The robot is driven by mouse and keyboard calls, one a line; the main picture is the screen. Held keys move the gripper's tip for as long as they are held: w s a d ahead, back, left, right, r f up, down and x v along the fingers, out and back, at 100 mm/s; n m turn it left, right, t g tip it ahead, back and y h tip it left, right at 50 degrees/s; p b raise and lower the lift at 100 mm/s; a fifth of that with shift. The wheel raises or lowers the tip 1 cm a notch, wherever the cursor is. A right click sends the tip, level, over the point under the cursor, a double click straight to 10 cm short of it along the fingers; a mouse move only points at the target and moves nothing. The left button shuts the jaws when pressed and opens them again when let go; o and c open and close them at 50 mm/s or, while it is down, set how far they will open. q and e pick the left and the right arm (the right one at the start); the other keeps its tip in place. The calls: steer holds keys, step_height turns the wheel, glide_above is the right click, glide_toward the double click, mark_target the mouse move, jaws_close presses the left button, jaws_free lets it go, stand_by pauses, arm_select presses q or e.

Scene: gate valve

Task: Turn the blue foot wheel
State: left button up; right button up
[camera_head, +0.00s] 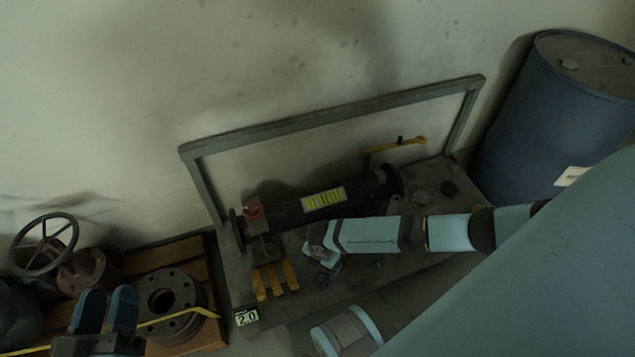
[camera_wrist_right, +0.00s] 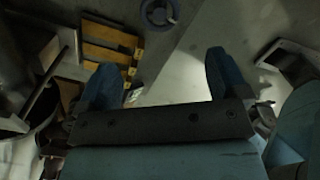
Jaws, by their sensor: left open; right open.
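The blue foot wheel (camera_wrist_right: 160,12) is a small, dark blue-grey ring with a hub, partly cut off at the top of the right wrist view. My right gripper (camera_wrist_right: 160,78) is open and empty. The wheel lies beyond its fingertips, apart from them, roughly in line with the gap. My left gripper (camera_head: 105,310) is open and empty at the lower left of the head view, in front of a flange and far from the blue wheel.
A yellow slatted piece (camera_head: 275,281) stands left of the wheel. A grey frame (camera_head: 330,114) and a dark pipe with a yellow-green label (camera_head: 323,199) are behind. A larger handwheel (camera_head: 43,244) and flange (camera_head: 168,296) are at left, a blue drum (camera_head: 555,115) at right.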

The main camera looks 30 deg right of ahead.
steer(key=b, duration=0.4)
glide_above(321, 281)
step_height(321, 281, down, 8)
steer(key=shift+w+r, duration=0.1)
steer(key=shift+r, duration=0.05)
step_height(321, 281, down, 4)
steer(key=shift+r+b, duration=0.1)
steer(key=shift+b, duration=0.8)
steer(key=shift+f, duration=0.6)
arm_select(q)
steer(key=f+m, duration=0.1)
steer(key=f, duration=0.1)
steer(key=w+f+m+g, duration=0.1)
steer(key=f, duration=0.2)
steer(key=shift+w+a+f, duration=0.2)
steer(key=shift+f, duration=0.05)
arm_select(e)
steer(key=shift+c, duration=0.3)
steer(key=c, duration=0.9)
steer(key=shift+o, duration=0.2)
arm_select(q)
steer(key=shift+r, duration=0.2)
arm_select(e)
steer(key=shift+r+m, duration=0.1)
steer(key=shift+m, duration=0.2)
